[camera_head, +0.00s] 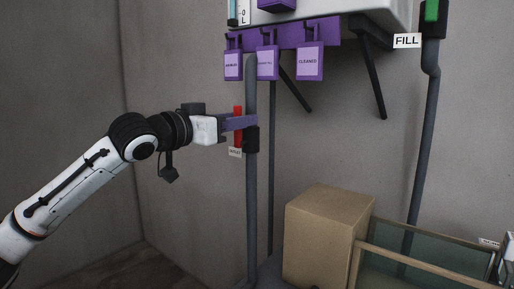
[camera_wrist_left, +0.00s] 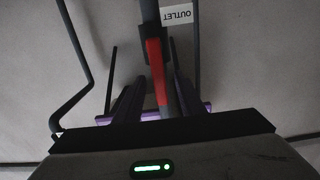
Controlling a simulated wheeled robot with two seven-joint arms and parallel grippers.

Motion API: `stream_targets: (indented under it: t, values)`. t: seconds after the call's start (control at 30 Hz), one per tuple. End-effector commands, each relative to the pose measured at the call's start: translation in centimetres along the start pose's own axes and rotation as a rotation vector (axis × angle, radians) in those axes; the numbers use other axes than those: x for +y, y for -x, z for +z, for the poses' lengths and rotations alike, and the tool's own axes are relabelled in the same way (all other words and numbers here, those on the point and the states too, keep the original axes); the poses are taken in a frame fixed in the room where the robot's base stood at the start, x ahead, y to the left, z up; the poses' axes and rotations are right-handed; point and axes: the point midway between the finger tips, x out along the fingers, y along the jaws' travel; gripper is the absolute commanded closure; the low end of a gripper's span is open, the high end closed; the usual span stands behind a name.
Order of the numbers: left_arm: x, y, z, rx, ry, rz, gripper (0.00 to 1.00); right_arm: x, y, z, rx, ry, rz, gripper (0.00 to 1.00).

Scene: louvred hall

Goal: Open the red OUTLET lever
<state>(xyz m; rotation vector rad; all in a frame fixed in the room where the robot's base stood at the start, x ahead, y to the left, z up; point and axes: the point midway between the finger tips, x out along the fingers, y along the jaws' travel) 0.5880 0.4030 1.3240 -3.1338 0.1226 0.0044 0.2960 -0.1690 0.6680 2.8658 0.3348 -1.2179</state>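The red OUTLET lever (camera_head: 238,138) stands upright beside a grey vertical pipe (camera_head: 251,200), roughly in line with it. A dark valve body (camera_head: 251,139) sits on the pipe next to it. My left gripper (camera_head: 240,123) reaches in from the left at lever height, and its purple fingers cover the lever's middle. In the left wrist view the red lever (camera_wrist_left: 156,65) runs between the two dark fingers, with a gap seemingly left on each side. The OUTLET label (camera_wrist_left: 177,15) shows upside down there. My right gripper is in neither view.
A white tank (camera_head: 350,12) with purple tags (camera_head: 310,61) hangs above the lever. A FILL label (camera_head: 407,41) and a green handle (camera_head: 432,10) are at the upper right. A cardboard box (camera_head: 322,240) and a glass-sided trough (camera_head: 425,262) stand below right. Wall left of the pipe is bare.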

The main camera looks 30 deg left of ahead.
Motion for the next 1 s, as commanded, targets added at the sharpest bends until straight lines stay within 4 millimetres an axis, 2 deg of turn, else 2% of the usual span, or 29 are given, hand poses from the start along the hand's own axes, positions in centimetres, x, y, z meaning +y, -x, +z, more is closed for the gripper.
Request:
stream_targets:
  t: [0.3,0.77,1.0]
  values:
    - [-0.1,0.4,0.1,0.003,-0.005,-0.002,0.64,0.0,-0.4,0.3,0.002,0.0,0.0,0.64]
    - [-0.1,5.8,0.5,0.004,-0.006,-0.004,0.64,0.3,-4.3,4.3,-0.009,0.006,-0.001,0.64]
    - [0.0,7.1,0.0,0.004,-0.005,-0.001,0.64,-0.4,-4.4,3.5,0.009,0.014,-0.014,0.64]
